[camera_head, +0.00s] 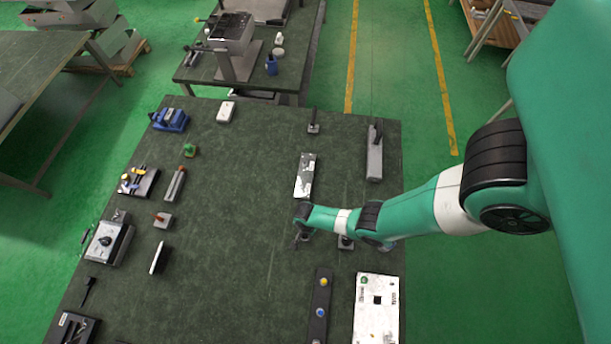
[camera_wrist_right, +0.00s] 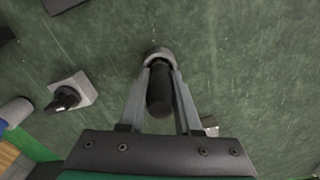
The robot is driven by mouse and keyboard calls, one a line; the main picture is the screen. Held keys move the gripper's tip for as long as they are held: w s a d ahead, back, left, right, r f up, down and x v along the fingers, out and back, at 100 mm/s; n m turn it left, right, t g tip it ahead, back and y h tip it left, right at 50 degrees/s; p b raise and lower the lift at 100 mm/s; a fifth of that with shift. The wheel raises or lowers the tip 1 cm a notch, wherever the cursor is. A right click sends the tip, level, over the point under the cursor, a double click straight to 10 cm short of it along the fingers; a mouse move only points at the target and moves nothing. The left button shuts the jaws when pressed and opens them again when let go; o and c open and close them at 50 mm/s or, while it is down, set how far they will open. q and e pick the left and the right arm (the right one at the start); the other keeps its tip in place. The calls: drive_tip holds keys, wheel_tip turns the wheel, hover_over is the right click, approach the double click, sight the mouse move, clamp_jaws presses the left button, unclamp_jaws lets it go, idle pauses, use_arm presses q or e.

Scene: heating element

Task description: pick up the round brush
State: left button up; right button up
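In the right wrist view, a black cylindrical handle with a round grey collar (camera_wrist_right: 159,101), which looks like the round brush, stands between the fingers of my right gripper (camera_wrist_right: 161,72). The fingertips lie on either side near the collar. I cannot tell whether they press on it or leave a small gap. In the head view, my right gripper (camera_head: 302,236) is low over the table's right half, and my own arm largely hides the thing there. My left gripper is in neither view.
A grey square block with a black knob (camera_wrist_right: 71,93) stands close by; it also shows in the head view (camera_head: 345,242). A pale worn plate (camera_head: 305,175) lies beyond the gripper. A white panel (camera_head: 377,308) and a dark strip (camera_head: 320,306) lie nearer. The table's middle is clear.

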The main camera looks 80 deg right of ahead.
clamp_jaws()
drive_tip(key=shift+r, duration=0.1)
